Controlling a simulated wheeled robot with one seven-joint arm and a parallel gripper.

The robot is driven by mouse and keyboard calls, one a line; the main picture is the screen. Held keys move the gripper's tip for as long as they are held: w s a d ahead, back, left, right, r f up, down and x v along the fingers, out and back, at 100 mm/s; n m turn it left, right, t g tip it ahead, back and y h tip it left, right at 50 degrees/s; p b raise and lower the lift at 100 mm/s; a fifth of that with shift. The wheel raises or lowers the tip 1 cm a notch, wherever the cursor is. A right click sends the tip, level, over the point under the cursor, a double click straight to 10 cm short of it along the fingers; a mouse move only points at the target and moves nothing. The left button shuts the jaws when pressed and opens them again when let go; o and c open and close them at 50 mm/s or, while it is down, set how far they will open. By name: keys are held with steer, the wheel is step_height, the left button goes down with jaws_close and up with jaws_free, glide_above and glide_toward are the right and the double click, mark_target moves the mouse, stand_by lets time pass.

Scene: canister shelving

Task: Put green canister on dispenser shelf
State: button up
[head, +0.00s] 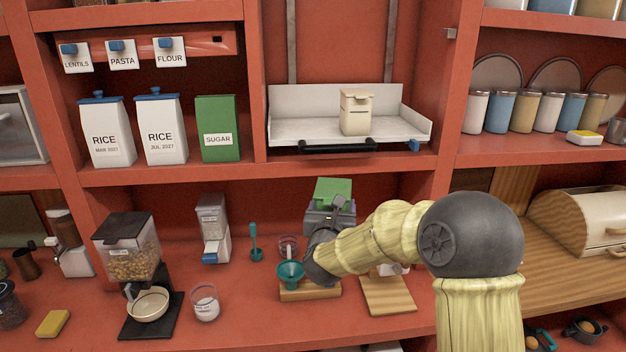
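A green box-shaped canister (218,130) labelled SUGAR stands upright on the upper left shelf, right of two white RICE canisters. A second green-topped object (333,190) stands on the lower counter behind my wrist; its lower part is partly covered, and I cannot tell whether it is a canister. My gripper (338,208) is at the dark end of my arm, in front of this object. Its fingers are small and partly hidden, so I cannot tell whether they touch it. A dispenser (130,250) with a clear hopper stands at the lower left. No shelf is marked as the dispenser shelf.
A white tray (300,130) with a black front handle holds a cream canister (356,112). A teal funnel (290,273) on a wooden stand, a wooden board (388,298) and a small glass jar (205,303) are near my wrist. The shelf edge lies above my forearm.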

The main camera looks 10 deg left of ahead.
steer(key=w+d+f+y, duration=0.1)
steer(key=d+f, duration=0.5)
steer(key=f, duration=0.6)
steer(key=w+d+f+y, duration=0.1)
steer(key=d+f, duration=0.5)
steer(key=f, duration=0.5)
steer(key=s+d+f+b, duration=0.1)
steer(key=s+d+f, duration=0.2)
steer(key=s+f, duration=0.4)
steer(key=s+d+f+h+b, duration=0.1)
steer(key=s+d+f, duration=0.3)
steer(key=s+f, duration=0.4)
steer(key=shift+s+d+f+h+b, duration=0.2)
steer(key=shift+f+h+b, duration=0.15)
steer(key=shift+f, duration=0.35)
